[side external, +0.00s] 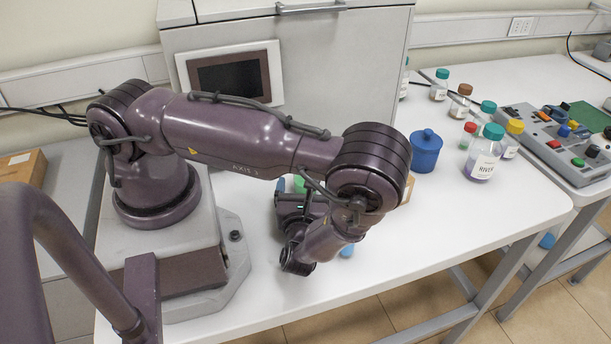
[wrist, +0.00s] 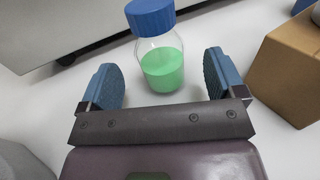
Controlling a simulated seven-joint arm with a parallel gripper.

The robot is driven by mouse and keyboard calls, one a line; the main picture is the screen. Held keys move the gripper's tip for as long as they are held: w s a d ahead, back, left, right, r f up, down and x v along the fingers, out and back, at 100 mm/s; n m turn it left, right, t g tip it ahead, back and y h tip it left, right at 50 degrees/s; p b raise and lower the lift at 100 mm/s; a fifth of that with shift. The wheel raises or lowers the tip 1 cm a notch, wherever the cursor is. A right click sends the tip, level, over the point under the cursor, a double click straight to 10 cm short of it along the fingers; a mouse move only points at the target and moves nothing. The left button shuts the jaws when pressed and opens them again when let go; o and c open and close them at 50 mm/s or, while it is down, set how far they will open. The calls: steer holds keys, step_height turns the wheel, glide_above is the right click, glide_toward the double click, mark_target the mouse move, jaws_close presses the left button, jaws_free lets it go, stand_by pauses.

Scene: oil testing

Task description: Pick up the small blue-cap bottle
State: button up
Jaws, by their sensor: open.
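In the wrist view, a small clear bottle with a blue cap (wrist: 160,58) stands upright on the white table and holds green liquid. My gripper (wrist: 163,82) is open, with its two blue fingers spread to the left and right. The bottle stands just ahead of the fingers, roughly centred across the gap and not held. In the side view, my arm largely hides the bottle; a bit of green (side external: 299,184) shows behind my wrist.
A cardboard-brown box (wrist: 288,70) stands close to the right finger. A blue lidded jar (side external: 425,151) stands right of my arm. Several capped bottles, including a large teal-capped one (side external: 483,160), stand farther right near a control panel (side external: 570,140). The table's front is clear.

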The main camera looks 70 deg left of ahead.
steer(key=x, duration=0.3)
steer(key=shift+a, duration=0.25)
steer(key=shift+c, duration=0.3)
steer(key=c, duration=1.1)
